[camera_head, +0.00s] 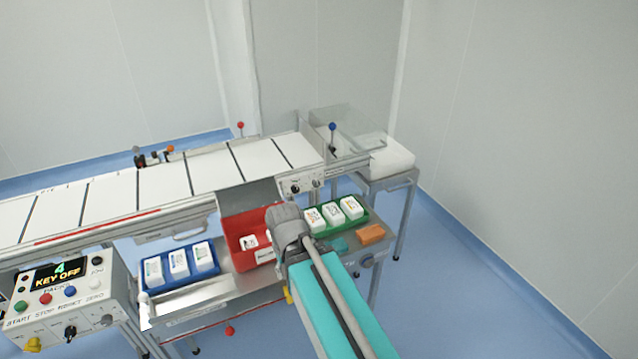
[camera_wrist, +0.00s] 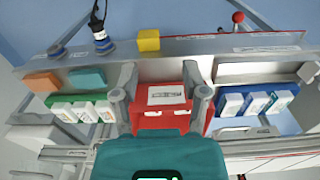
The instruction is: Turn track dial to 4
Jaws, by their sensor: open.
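No label reading "track" is legible, so I cannot tell for sure which knob is the track dial. A small panel with black knobs (camera_head: 295,188) sits on the conveyor's side, right of the middle; its markings are too small to read. A round blue-ringed knob (camera_head: 366,261) is on the table's front right edge; a similar blue-ringed part (camera_wrist: 104,45) shows in the wrist view. My gripper (camera_head: 288,228) is over the red bin (camera_head: 238,256), its fingertips hidden in the head view. In the wrist view my gripper (camera_wrist: 160,76) is open and empty, its fingers apart above the bin.
A control box (camera_head: 60,300) at lower left displays "4 KEY OFF". A blue tray (camera_head: 180,282) and a green tray (camera_head: 318,229) hold white packs. An orange block (camera_head: 370,234) and a teal block (camera_head: 338,243) lie at the right. Floor at lower right is clear.

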